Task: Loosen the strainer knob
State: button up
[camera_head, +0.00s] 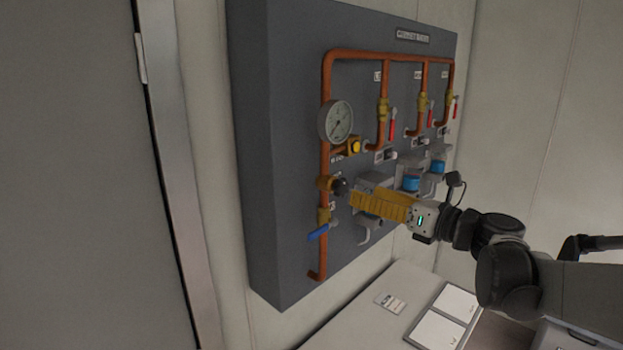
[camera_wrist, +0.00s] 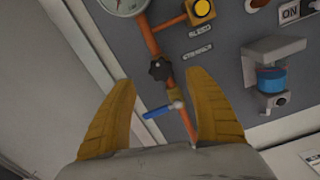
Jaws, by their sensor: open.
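The strainer knob is a black lobed knob (camera_wrist: 161,69) on the copper pipe, and it faces me in the wrist view. In the head view the dark knob (camera_head: 340,187) sticks out beside a brass fitting on the left vertical pipe. My gripper (camera_head: 356,198) has yellow fingers pointing left toward the knob. In the wrist view my gripper (camera_wrist: 160,79) is open, with the knob between the two fingertips in the picture and apart from both. The remaining depth between the tips and the knob is hard to tell.
A pressure gauge (camera_head: 336,121) and a yellow button (camera_head: 355,146) sit above the knob. A blue-handled valve (camera_head: 319,232) is below it. Holders with blue-banded cups (camera_head: 411,183) stand on the panel (camera_head: 300,60) at the right. A white bench (camera_head: 350,325) is below.

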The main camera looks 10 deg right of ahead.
aim_at(344, 188)
jog(key=p+x, duration=0.1)
jog(key=x, duration=0.7)
jog(key=c, duration=1.2)
